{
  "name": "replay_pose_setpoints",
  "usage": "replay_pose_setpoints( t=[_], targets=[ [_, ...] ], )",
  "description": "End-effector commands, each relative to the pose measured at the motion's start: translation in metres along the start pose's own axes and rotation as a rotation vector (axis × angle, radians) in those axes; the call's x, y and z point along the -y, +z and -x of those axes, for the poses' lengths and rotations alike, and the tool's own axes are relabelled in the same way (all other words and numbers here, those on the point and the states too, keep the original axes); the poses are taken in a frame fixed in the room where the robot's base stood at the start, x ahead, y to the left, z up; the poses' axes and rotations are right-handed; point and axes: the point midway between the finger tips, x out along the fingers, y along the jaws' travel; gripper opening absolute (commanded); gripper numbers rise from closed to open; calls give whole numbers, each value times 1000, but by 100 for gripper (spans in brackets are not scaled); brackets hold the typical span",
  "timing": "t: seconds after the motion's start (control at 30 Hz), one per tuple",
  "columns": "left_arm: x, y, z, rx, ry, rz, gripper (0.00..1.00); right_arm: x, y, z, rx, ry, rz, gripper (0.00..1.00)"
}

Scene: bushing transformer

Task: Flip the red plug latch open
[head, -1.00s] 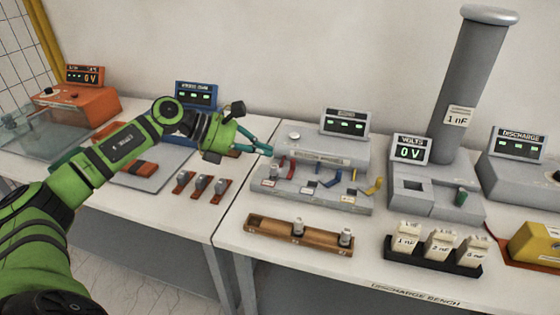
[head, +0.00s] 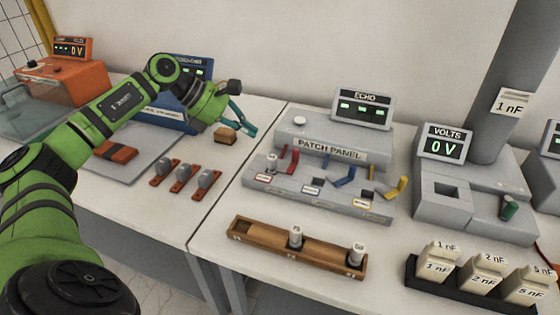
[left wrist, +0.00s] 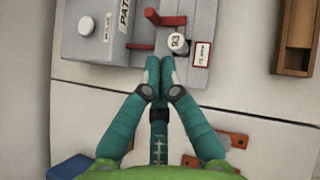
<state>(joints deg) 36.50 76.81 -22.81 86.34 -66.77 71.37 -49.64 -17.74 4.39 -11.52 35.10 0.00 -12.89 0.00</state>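The grey patch panel (head: 318,187) stands right of the table seam, with red, blue and yellow latches. The red latch (head: 293,160) sticks up at its left end, beside a white plug (head: 271,162) seated behind a red-edged label. In the left wrist view the red latch (left wrist: 168,19) lies just beyond the plug (left wrist: 177,43), and another red piece (left wrist: 141,46) shows beside them. My left gripper (head: 249,130) is left of the panel, its fingertips (left wrist: 160,66) together with nothing visible between them, just short of the plug in the picture. My right gripper is out of view.
A wooden rack (head: 265,251) with two plugs lies in front of the panel. The blue latch (head: 345,177) and yellow latch (head: 397,189) are farther right. A volts meter (head: 445,147) and several capacitor blocks stand right. Several grey-knobbed switches (head: 182,178) sit on the left table.

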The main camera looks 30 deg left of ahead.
Motion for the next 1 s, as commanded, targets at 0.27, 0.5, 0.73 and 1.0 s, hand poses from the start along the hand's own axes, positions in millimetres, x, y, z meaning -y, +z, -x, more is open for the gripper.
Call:
replay_pose_setpoints(
  t=[0.27,0.5,0.73,1.0],
  targets=[
    [0,-4,-4,1,0,0,0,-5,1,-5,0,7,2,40],
    [0,-3,-7,1,-2,1,0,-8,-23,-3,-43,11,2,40],
    [1,-1,-38,3,-5,2,0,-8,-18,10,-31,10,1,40],
    [1,-1,-84,3,-4,2,0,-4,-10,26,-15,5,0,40]
  ],
)
